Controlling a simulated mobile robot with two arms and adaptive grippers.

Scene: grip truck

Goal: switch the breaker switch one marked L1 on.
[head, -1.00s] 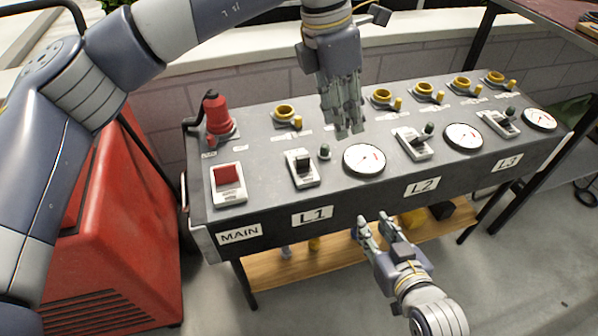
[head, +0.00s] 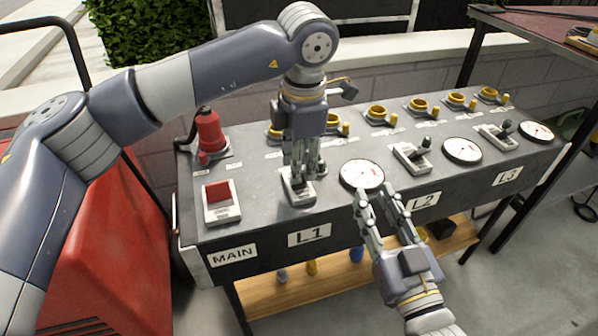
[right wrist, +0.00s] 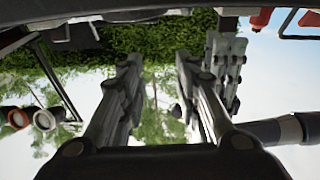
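The L1 switch (head: 298,189) sits on the sloping grey panel above the L1 label (head: 309,235). My left gripper (head: 303,174) points straight down over this switch, with its fingertips at or just above it. The fingers hide the lever, so I cannot tell its position or whether they touch it. Whether these fingers are open or shut is unclear. My right gripper (head: 377,195) is open and empty at the panel's front edge, below the round gauge (head: 361,175). In the right wrist view my right gripper (right wrist: 155,65) shows a clear gap between its fingers.
The MAIN red switch (head: 219,200) and a red plug (head: 209,135) are left of L1. The L2 switch (head: 411,157) and L3 switch (head: 496,137) are to the right. Yellow sockets (head: 378,113) line the back. A red machine (head: 120,240) stands at the left.

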